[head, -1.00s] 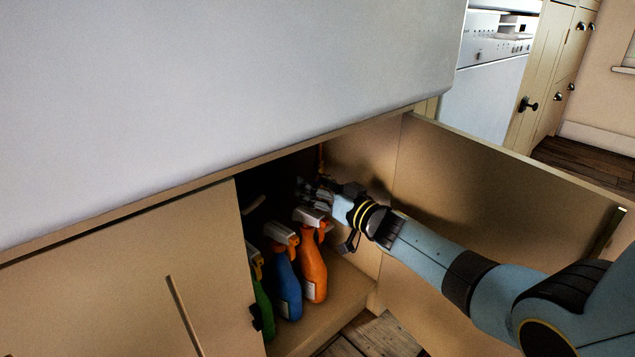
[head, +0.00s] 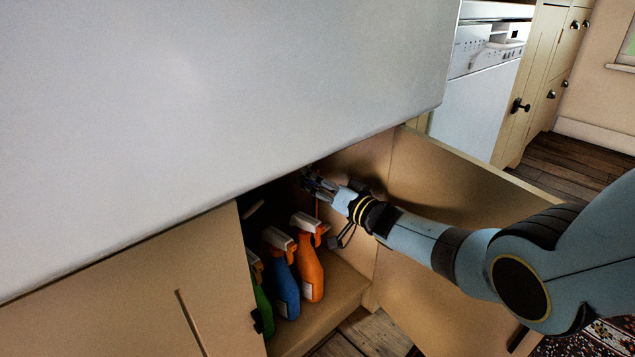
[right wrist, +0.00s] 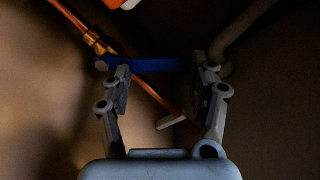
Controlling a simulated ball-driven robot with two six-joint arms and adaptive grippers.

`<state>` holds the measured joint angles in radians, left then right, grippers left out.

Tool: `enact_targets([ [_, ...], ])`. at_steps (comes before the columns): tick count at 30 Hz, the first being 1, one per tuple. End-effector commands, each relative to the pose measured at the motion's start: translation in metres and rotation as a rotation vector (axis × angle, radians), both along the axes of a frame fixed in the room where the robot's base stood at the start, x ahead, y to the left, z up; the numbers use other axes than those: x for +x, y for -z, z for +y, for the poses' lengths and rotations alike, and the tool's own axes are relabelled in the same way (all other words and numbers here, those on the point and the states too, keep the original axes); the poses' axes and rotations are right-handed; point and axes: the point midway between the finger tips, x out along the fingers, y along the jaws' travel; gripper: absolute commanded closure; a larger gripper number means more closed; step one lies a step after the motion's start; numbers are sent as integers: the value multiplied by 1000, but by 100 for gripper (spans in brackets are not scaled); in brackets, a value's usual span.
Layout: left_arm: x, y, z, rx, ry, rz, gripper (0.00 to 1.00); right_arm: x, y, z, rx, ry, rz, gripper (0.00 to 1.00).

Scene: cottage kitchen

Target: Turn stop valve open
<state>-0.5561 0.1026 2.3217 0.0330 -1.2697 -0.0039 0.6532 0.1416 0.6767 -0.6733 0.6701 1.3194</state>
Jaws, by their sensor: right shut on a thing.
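The stop valve shows in the right wrist view as a brass fitting (right wrist: 97,42) on a slanting copper pipe (right wrist: 70,17). Its blue lever (right wrist: 150,65) lies across the picture, at an angle to the pipe. My right gripper (right wrist: 160,80) has a finger near each end of the lever and is shut on it; the exact contact is dark. In the head view my right gripper (head: 313,180) reaches into the open cupboard under the sink, above the spray bottles. The valve cannot be made out there. My left gripper is not in view.
Orange (head: 310,272), blue (head: 285,288) and green (head: 262,308) spray bottles stand on the cupboard floor below my gripper. The open cupboard door (head: 440,190) is beside my right arm. The white sink front (head: 220,110) overhangs the opening. A pale pipe (right wrist: 238,32) shows near the right finger.

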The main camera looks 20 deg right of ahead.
Motion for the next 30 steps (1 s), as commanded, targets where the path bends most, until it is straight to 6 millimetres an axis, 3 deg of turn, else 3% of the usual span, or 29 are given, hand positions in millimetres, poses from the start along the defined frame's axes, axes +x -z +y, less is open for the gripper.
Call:
enact_targets([
  [1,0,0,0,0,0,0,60,5,-10,6,10,-9,-20,98],
  [9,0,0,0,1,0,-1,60,5,-11,6,10,-9,-22,98],
  [10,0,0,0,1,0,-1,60,5,-11,6,9,-9,-22,39],
  [14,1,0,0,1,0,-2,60,5,-11,6,8,-8,-22,22],
  [30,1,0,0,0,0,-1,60,3,-5,2,3,-2,-10,20],
])
